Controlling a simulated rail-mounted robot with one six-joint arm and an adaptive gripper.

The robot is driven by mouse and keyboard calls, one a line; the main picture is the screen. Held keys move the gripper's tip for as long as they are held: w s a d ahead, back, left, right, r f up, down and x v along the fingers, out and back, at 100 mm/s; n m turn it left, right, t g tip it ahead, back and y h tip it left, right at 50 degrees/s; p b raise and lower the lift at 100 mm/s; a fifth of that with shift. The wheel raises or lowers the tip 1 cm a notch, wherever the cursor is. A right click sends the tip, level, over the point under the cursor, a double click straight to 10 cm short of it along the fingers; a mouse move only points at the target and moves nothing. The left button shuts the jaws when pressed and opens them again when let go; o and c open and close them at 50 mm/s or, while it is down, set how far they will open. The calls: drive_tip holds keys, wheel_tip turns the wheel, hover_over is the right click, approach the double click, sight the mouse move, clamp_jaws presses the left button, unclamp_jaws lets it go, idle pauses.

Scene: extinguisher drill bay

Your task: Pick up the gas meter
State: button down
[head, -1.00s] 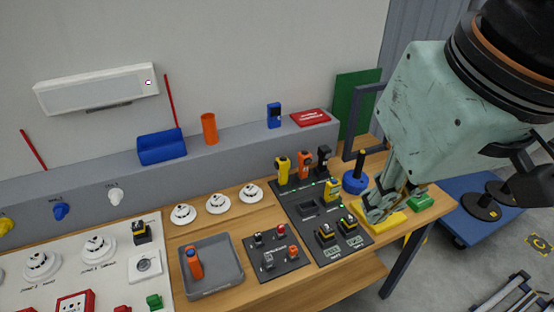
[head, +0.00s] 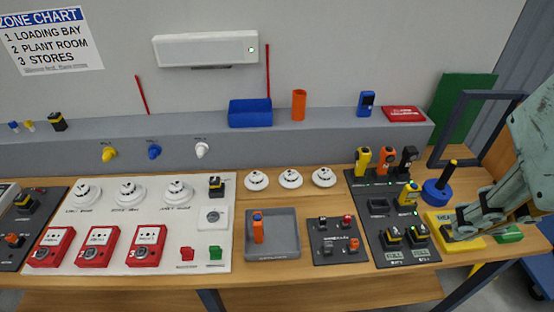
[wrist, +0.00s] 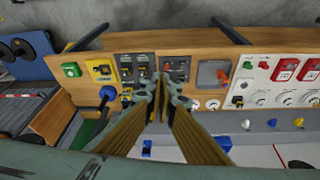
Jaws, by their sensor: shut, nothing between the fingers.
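Which item is the gas meter I cannot tell for certain. An orange hand-held unit with a blue top (head: 258,228) is in the grey tray (head: 284,250). A blue hand-held unit (head: 366,103) stands on the ledge. My gripper (head: 462,228) is shut and empty, over the yellow pad at the bench's right end in the head view. In the wrist view my gripper (wrist: 165,93) points toward the bench, holding nothing.
Yellow, orange and black units (head: 386,161) stand behind the yellow meter. A blue round base with a black post (head: 438,190) stands between the panel and my arm. Black-and-yellow units (head: 392,235) sit at the panel's front. A small switch board (head: 325,252) lies beside the tray.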

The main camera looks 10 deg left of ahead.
drive_tip(key=c, duration=3.4)
unclamp_jaws()
drive_tip(key=o, duration=1.5)
drive_tip(key=shift+o, duration=0.2)
drive_tip(key=shift+w, duration=0.1)
